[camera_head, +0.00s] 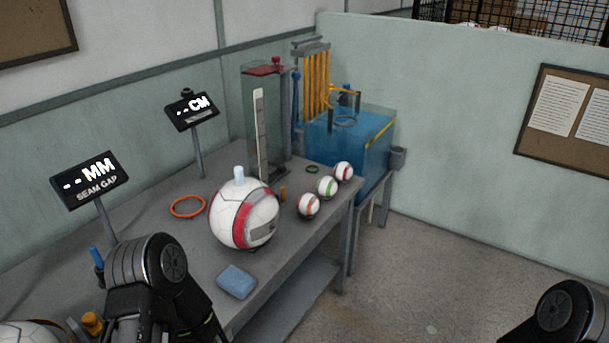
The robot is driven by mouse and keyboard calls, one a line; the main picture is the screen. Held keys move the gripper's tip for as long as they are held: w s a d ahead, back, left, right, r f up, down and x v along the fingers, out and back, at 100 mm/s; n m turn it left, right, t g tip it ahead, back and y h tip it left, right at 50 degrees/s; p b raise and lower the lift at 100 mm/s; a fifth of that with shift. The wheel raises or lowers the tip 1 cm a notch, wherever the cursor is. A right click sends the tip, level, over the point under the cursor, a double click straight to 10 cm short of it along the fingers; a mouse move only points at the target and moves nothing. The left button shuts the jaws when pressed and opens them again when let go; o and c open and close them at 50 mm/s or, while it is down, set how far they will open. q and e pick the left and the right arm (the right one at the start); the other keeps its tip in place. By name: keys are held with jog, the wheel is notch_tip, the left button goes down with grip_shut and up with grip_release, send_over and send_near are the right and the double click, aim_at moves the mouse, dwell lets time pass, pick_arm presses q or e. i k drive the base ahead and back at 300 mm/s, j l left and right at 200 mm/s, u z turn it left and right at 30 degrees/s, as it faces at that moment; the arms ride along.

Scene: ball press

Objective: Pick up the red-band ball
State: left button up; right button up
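A small white ball with a red band (343,171) sits on the grey table, at the far end of a row of small balls near the table's right edge. In front of it are a green-band ball (327,187) and an orange-band ball (308,205). A much larger white ball with red panels (245,215) stands nearer, with a pale blue piece on top. Parts of my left arm show at the lower left and of my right arm at the lower right, both well away from the red-band ball. Neither gripper's fingers show.
A tall clear column (262,125) and a blue water tank (350,140) stand behind the balls. A blue sponge (237,282) and an orange ring (188,207) lie on the grey table (170,240). Two displays stand at left. Open floor lies right of the table.

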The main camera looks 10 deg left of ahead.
aim_at(242, 212)
jog(key=i+z, duration=0.25)
jog(key=i, duration=0.6)
